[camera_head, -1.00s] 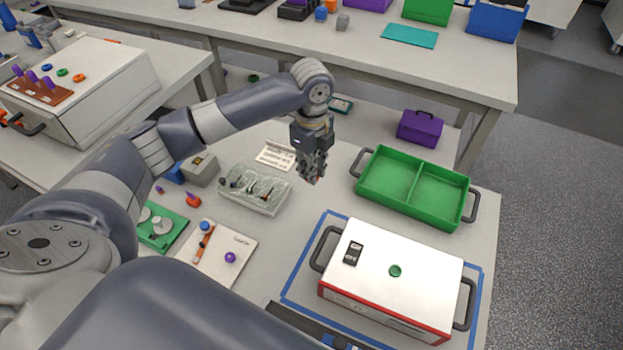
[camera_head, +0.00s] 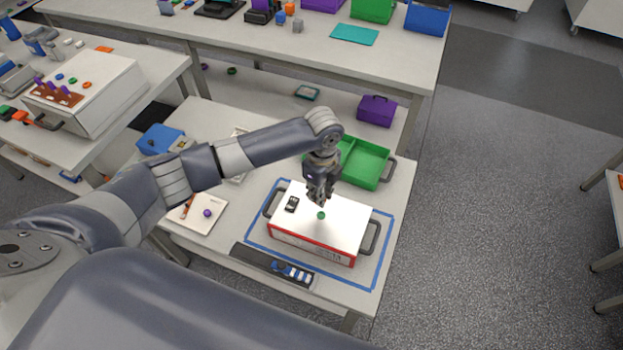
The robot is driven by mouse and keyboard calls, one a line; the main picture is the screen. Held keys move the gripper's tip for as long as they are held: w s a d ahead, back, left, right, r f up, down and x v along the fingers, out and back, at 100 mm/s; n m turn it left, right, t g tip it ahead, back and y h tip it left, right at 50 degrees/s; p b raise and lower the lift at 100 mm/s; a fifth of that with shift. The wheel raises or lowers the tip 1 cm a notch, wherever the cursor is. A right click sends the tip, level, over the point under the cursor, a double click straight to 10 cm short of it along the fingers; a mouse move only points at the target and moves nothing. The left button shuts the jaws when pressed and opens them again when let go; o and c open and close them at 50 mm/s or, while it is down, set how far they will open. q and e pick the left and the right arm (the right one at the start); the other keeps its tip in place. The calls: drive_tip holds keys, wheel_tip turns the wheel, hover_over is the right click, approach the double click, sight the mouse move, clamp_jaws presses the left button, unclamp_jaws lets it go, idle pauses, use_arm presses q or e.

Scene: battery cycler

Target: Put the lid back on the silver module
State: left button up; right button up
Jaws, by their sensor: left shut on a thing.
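The white-and-silver module (camera_head: 311,233) with a red lower trim and dark side handles sits inside a blue tape outline on the near table. Its top looks closed, with a small green round piece (camera_head: 320,215) and a black switch panel (camera_head: 292,204) on it. My left gripper (camera_head: 320,201) is directly above the top, its fingertips just behind the green piece. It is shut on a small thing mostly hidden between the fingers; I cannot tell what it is. I see no separate loose lid. My right gripper is out of view.
A green divided tray (camera_head: 371,163) stands behind the module. A dark strip with blue and white pieces (camera_head: 279,268) lies at the front table edge. A white board with a purple ball (camera_head: 207,213) is to the left. My left arm hides part of the table.

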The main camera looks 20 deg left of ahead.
use_arm(q)
drive_tip(key=shift+s+d+r, duration=0.25)
drive_tip(key=shift+d, duration=0.15)
drive_tip(key=shift+d+f, duration=0.1)
drive_tip(key=shift+f, duration=0.25)
drive_tip(key=shift+w+a+f+b, duration=0.1)
drive_tip(key=shift+a+f+b, duration=0.05)
drive_tip(key=shift+f+b, duration=0.35)
drive_tip(key=shift+w+a+f+b, duration=0.1)
drive_tip(key=shift+a+f+b, duration=0.05)
drive_tip(key=shift+f+b, duration=0.3)
wheel_tip(320, 180, down, 2)
drive_tip(key=b, duration=0.2)
drive_tip(key=shift+s+d+b, duration=0.15)
drive_tip(key=shift+b, duration=0.15)
drive_tip(key=shift+f+b, duration=0.3)
drive_tip(key=shift+f, duration=0.85)
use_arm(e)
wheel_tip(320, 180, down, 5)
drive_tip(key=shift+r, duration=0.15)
use_arm(q)
drive_tip(key=shift+r, duration=0.1)
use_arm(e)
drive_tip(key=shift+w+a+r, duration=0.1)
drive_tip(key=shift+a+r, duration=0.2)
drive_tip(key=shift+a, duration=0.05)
